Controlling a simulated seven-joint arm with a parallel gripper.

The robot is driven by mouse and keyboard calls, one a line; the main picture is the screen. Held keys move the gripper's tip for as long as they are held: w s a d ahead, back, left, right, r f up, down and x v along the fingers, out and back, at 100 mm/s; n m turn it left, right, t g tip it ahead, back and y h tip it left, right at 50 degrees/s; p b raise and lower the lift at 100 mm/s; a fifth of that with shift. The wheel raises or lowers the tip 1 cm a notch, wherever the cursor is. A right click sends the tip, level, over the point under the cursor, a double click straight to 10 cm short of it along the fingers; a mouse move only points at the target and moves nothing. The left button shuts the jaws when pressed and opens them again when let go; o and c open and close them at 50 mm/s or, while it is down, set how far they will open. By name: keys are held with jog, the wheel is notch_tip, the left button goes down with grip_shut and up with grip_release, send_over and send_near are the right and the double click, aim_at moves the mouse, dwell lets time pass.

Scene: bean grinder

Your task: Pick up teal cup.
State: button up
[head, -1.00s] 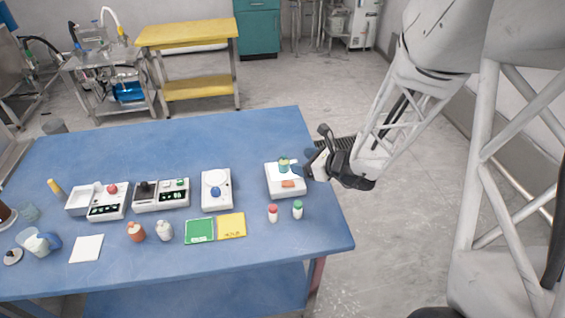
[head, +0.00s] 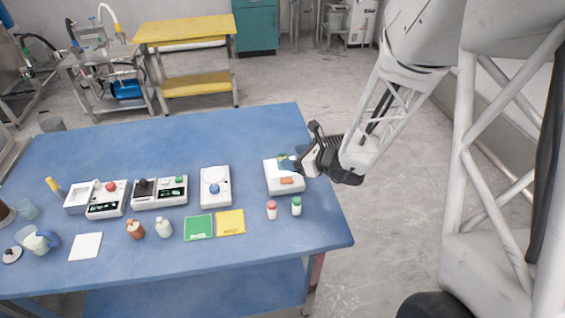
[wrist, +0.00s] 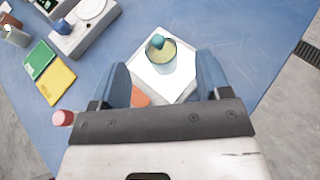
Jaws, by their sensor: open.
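The teal cup (wrist: 158,58) stands on a white box-shaped device (wrist: 141,74) with an orange button at the right end of the blue table. In the wrist view the cup looks upright, with a yellowish inside and a teal part at its upper left. My gripper (wrist: 162,78) is open, its two blue fingers apart on the left and right, with the cup lying just ahead between them.
A red-capped bottle (head: 271,210) and a green-capped bottle (head: 297,206) stand in front of the device. A white device with a blue knob (head: 215,186) is to the left, with green (head: 199,227) and yellow (head: 230,222) cards before it. The table (head: 250,130) behind is clear.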

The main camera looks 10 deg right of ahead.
aim_at(284, 156)
jog(key=shift+w+a, duration=0.1)
jog(key=shift+x, duration=2.5)
jog(key=shift+f, duration=0.1)
jog(key=shift+c, duration=0.5)
jog(key=c, duration=1)
jog(key=shift+r, duration=1.6)
jog(key=shift+s+r, duration=0.25)
jog(key=shift+s, duration=0.1)
jog(key=s, duration=0.5)
jog(key=s+d+r, duration=0.1)
jog(key=s, duration=0.9)
jog(key=shift+s+d+r, duration=0.15)
jog(key=shift+s, duration=0.05)
